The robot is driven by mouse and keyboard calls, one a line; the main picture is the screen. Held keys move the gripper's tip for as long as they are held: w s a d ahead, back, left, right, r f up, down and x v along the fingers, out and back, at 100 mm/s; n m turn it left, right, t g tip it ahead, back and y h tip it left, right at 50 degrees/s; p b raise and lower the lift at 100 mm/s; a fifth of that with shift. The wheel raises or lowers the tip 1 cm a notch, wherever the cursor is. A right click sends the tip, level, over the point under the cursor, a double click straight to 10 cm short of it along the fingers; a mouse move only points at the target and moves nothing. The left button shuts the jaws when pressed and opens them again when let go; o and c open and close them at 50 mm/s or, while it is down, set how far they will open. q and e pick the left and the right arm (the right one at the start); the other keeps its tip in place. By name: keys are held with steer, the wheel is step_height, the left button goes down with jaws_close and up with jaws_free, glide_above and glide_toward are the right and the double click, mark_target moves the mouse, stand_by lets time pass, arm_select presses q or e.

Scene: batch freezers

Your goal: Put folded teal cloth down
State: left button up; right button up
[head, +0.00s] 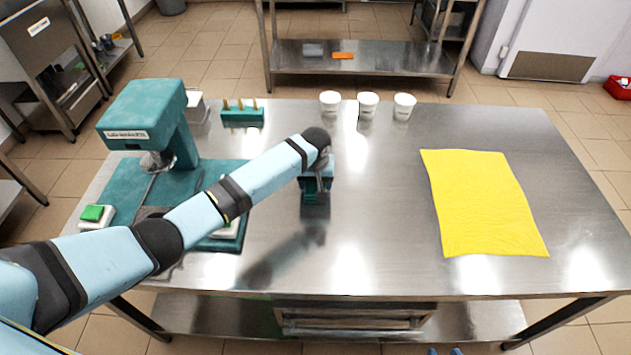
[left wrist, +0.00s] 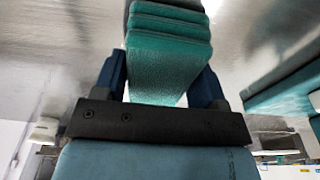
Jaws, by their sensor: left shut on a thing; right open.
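My left gripper (head: 316,182) points down over the middle of the steel table (head: 380,220). It is shut on the folded teal cloth (head: 311,187), which is mostly hidden by the gripper in the head view. In the left wrist view the cloth (left wrist: 168,45) shows as a thick stack of several folded layers between the two dark fingers of the left gripper (left wrist: 162,80). The cloth is close to the table top; I cannot tell whether it touches. My right gripper is in neither view.
A yellow cloth (head: 485,205) lies flat at the right. Three white cups (head: 367,104) stand at the back edge. A teal machine (head: 160,125), a green button box (head: 96,216) and a teal rack (head: 242,115) are on the left. The table between my gripper and the yellow cloth is clear.

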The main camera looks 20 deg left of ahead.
mark_target(315, 185)
arm_select(q)
steer(key=o, duration=0.9)
steer(key=shift+f, duration=0.1)
steer(key=r, duration=0.4)
steer(key=s+r, duration=0.1)
steer(key=r, duration=0.3)
steer(key=r+p, duration=0.1)
steer(key=r, duration=0.3)
steer(key=shift+s+d+r, duration=0.15)
steer(key=shift+s+d, duration=0.05)
